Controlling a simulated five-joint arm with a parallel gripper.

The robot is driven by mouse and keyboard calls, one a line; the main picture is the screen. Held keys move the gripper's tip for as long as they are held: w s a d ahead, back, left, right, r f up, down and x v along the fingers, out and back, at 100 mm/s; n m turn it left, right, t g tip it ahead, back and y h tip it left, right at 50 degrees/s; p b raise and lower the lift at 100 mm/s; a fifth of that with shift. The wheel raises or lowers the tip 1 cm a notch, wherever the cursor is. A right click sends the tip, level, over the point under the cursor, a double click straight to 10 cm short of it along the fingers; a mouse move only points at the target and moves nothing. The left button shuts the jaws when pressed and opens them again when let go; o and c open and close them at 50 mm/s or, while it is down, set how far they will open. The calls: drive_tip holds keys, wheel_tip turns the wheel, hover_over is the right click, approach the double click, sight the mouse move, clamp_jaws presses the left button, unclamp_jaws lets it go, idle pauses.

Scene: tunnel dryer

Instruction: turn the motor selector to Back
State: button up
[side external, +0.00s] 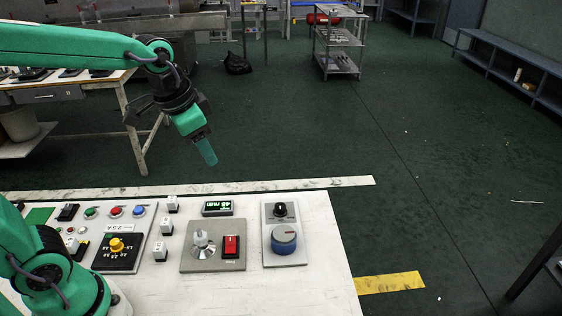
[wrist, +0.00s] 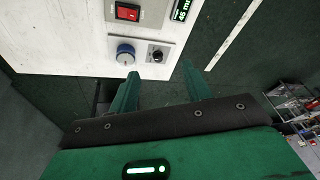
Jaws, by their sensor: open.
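No label reading "motor" or "Back" is legible, so I cannot tell for sure which knob is the motor selector. A small black rotary knob (side external: 280,210) with a light pointer mark sits above a larger blue knob (side external: 284,239) on a grey plate at the panel's right. In the wrist view the black knob (wrist: 157,55) is right of the blue knob (wrist: 125,54). My gripper (side external: 208,157) hangs above and beyond the panel's back edge, apart from all controls. In the wrist view its fingers (wrist: 160,70) are spread with nothing between them.
Left of that plate are a silver dial knob (side external: 202,240), a red rocker switch (side external: 231,246) and a green display (side external: 217,207). A yellow knob (side external: 117,245), coloured buttons and several white blocks stand further left. The panel's right end is bare. A workbench (side external: 70,82) stands behind.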

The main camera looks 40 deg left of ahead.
drive_tip(key=w+d+f+m+g, duration=0.25)
drive_tip(key=w+f, duration=0.25)
drive_tip(key=w, duration=0.4)
drive_tip(key=m+g, duration=0.1)
drive_tip(key=m, duration=0.3)
approach(280, 206)
drive_tip(key=shift+n, duration=0.25)
drive_tip(key=shift+w+d+f, duration=0.1)
drive_tip(key=shift+w+f, duration=0.05)
drive_tip(key=shift+f, duration=0.25)
drive_tip(key=shift+f, duration=0.1)
drive_tip(key=shift+f, duration=3.75)
drive_tip(key=c, duration=1)
